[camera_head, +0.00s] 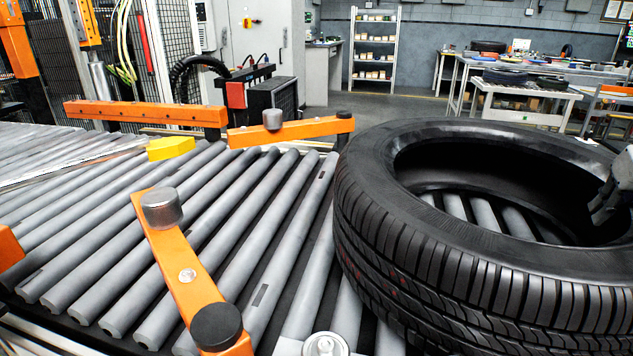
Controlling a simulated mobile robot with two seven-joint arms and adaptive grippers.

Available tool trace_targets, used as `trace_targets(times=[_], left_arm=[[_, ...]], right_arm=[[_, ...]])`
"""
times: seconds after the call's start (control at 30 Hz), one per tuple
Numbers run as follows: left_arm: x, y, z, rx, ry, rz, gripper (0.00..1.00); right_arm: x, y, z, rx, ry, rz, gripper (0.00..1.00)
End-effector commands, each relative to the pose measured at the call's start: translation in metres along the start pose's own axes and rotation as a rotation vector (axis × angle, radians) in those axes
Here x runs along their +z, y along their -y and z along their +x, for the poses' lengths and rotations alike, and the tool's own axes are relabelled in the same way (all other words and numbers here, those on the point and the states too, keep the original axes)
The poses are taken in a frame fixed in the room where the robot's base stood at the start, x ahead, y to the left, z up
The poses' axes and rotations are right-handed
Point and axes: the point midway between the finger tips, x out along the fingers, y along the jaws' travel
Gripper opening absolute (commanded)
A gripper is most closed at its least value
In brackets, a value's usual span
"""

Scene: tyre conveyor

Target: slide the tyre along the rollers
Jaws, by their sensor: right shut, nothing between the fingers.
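A large black tyre (400,235) lies flat on its side on the grey rollers (255,215) at the right of the head view. Its right edge is cut off by the picture, and rollers show through its open middle. My right gripper (606,200) comes in at the right edge. It is dark, shut and empty, and appears over or inside the tyre's opening near its right inner side. I cannot tell whether it touches the tyre. My left gripper is not in view.
An orange bar (185,270) with round end caps crosses the rollers left of the tyre. Another orange bar (300,131) and a yellow block (171,148) stand at the far side. The rollers left of the tyre carry nothing else. Shelves (374,50) and worktables (527,88) stand behind.

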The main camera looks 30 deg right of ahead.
Motion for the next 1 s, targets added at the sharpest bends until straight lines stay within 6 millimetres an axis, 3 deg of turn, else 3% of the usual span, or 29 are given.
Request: trace_targets(times=[0.3,0.6,1.0], left_arm=[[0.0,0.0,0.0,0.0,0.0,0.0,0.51],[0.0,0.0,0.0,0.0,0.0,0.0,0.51],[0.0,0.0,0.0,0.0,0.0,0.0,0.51]], right_arm=[[0.0,0.002,0.001,0.001,0.002,0.0,0.0],[0.0,0.026,0.0,0.0,0.0,-0.002,0.0],[0.0,0.026,0.0,0.0,0.0,0.0,0.0]])
